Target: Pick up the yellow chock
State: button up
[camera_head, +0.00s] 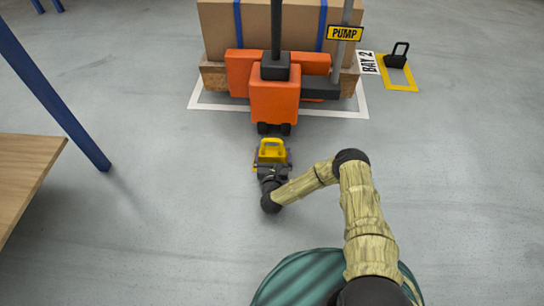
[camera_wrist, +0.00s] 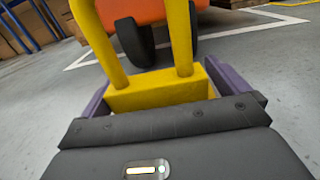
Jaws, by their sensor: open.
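The yellow chock (camera_head: 271,151) stands on the grey floor just in front of the orange pallet truck (camera_head: 274,98). It has a block base and an upright loop handle. In the wrist view the chock (camera_wrist: 158,94) fills the middle, with its handle rising out of the top of the picture. My gripper (camera_head: 272,170) is low at the near side of the chock. In the wrist view its purple fingers (camera_wrist: 172,95) are open, one on each side of the chock's base. I cannot tell whether they touch it.
The truck's dark wheels (camera_wrist: 135,42) are close behind the chock. A large carton (camera_head: 225,28) sits on a pallet beyond. A black chock (camera_head: 396,56) stands in a yellow floor square at the right. A wooden table (camera_head: 25,175) is at the left. Floor around is clear.

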aim_at(272, 139)
jog(key=shift+s, duration=0.2)
jog(key=shift+s+a, duration=0.25)
jog(key=shift+a, duration=0.05)
jog(key=shift+w+d+r, duration=0.1)
jog(key=c, duration=1)
jog(key=shift+c, duration=0.2)
jog(key=shift+r, duration=0.1)
jog(key=r+p, duration=0.3)
jog(key=r, duration=0.1)
jog(key=r+p, duration=0.4)
jog(key=r, duration=0.1)
jog(key=shift+a, duration=0.2)
jog(key=shift+d+r+p, duration=0.15)
jog(key=shift+r+p, duration=0.15)
jog(key=shift+r, duration=0.05)
jog(key=shift+d, duration=0.15)
